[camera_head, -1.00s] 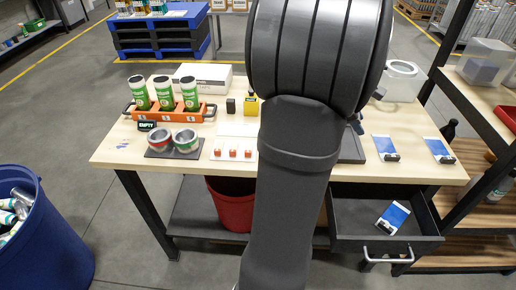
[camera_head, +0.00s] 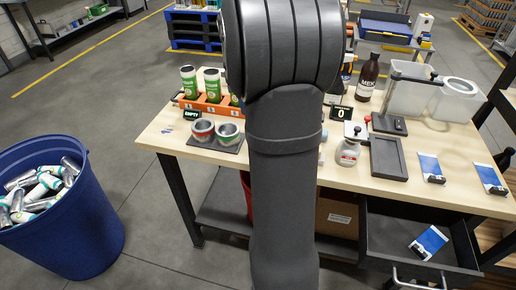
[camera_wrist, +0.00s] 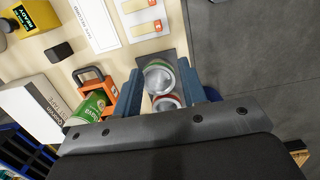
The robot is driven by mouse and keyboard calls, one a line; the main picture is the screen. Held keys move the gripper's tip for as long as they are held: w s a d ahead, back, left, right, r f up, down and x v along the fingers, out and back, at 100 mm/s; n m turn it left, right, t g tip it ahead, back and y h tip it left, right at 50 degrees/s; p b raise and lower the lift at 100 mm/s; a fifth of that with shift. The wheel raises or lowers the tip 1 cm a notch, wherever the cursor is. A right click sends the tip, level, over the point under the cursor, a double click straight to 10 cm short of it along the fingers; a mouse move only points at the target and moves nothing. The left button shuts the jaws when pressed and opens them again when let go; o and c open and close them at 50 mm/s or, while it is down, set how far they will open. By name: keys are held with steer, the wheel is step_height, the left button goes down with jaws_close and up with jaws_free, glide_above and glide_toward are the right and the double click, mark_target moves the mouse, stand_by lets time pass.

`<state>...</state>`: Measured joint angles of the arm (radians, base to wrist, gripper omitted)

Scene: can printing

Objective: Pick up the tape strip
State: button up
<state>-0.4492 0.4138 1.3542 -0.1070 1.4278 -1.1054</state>
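Small blue marks or strips (camera_head: 193,114) lie on the table's left end in the head view; I cannot tell whether one is the tape strip. Two open cans, one green-banded (camera_wrist: 158,77) and one red-banded (camera_wrist: 167,102), show between and beyond the fingers on a dark mat (camera_head: 236,147). My arm hides the gripper in the head view.
An orange rack (camera_head: 205,103) holds green cans (camera_head: 188,82). A blue bin (camera_head: 70,220) of cans stands left. An open drawer (camera_head: 385,240) juts out in front.

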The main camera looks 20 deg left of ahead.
steer(key=f, duration=0.3)
steer(key=d+f, duration=0.1)
steer(key=f, duration=0.7)
steer(key=shift+d+f, duration=0.15)
steer(key=shift+d, duration=0.15)
steer(key=f, duration=0.2)
steer(key=d+f, duration=0.1)
steer(key=f, duration=0.2)
steer(key=shift+d, duration=0.1)
jaws_close()
